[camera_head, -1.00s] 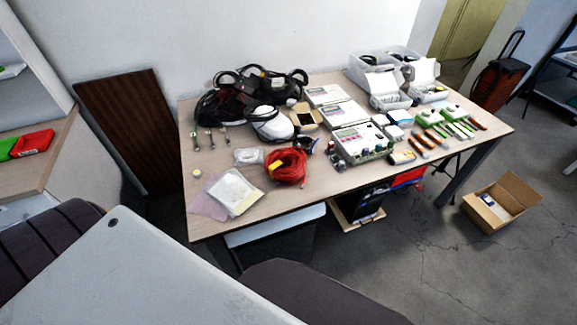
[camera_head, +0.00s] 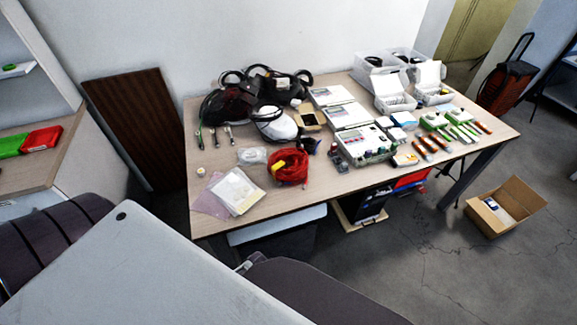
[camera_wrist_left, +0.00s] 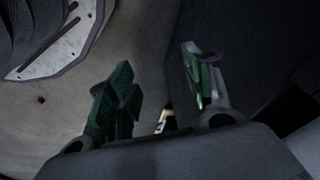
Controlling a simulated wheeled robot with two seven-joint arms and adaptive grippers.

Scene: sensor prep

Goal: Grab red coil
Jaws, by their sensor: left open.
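The red coil (camera_head: 291,168) lies on the wooden table (camera_head: 330,185), near its front edge in the head view. A small yellow piece shows on its left side. In the left wrist view my left gripper (camera_wrist_left: 160,88) is open with nothing between its green-padded fingers. That view shows grey floor and dark shapes, and the coil is not in it. No gripper shows in the head view, so I cannot place my left gripper exactly relative to the coil. My right gripper is not in view.
A white cable coil (camera_head: 252,156) and plastic bags (camera_head: 236,191) lie left of the red coil. A white instrument (camera_head: 363,143) stands to its right, and dark bags (camera_head: 228,108) lie behind. A cardboard box (camera_head: 505,207) is on the floor at right.

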